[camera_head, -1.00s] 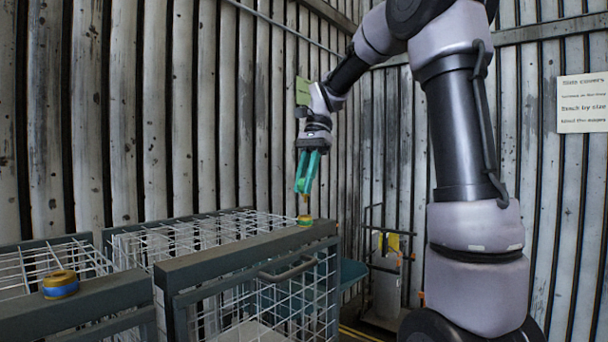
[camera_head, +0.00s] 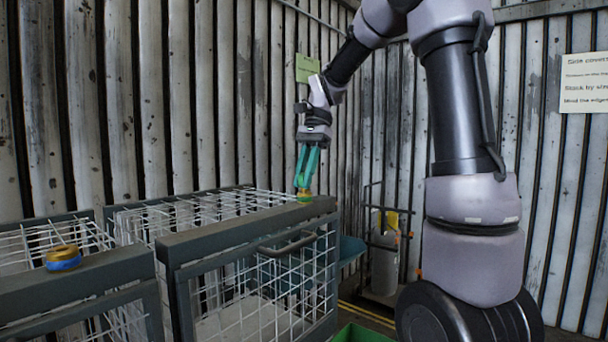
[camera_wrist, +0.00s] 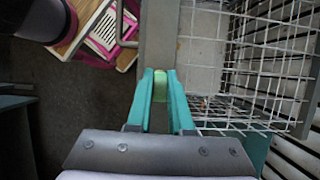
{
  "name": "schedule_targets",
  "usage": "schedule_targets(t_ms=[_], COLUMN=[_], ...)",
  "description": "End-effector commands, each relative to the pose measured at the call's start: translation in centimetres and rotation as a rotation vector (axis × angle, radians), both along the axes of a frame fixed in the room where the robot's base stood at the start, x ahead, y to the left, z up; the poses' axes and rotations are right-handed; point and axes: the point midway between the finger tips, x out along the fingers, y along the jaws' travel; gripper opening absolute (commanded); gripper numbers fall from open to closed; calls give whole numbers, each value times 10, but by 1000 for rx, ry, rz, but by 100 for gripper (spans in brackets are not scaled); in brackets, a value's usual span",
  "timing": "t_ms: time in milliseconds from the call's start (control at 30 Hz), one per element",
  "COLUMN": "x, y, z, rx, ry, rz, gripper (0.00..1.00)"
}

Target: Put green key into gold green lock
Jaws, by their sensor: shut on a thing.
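The gold and green lock (camera_head: 305,197) sits on the top rail at the right front corner of the wire cage. My gripper (camera_head: 303,184), with teal fingers pointing down, is directly over the lock, its tips at the lock's top. It is shut on the green key (camera_wrist: 161,88), whose green body shows between the fingertips in the wrist view. The key's lower end is hidden, so I cannot tell how deep it sits in the lock. The lock itself is hidden behind the key and fingers in the wrist view.
A gold and blue lock (camera_head: 63,257) sits on the left cage's rail (camera_head: 100,273). The dark top rail (camera_head: 240,232) of the middle cage runs toward my gripper. A green bin (camera_head: 362,334) stands on the floor in front. A corrugated wall (camera_head: 150,120) closes the back.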

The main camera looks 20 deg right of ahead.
Motion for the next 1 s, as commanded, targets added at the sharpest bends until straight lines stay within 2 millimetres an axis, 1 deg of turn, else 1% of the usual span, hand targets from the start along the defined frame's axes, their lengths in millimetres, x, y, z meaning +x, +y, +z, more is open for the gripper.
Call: schedule_targets(t_ms=[867, 900, 933, 967, 1000], x=[0, 0, 0, 0, 0], y=[0, 0, 0, 0, 0], z=[-3, -3, -3, -3, -3], rx=[0, 0, 0, 0, 0], ry=[0, 0, 0, 0, 0], rz=[0, 0, 0, 0, 0], gripper=[0, 34, 46, 54, 54])
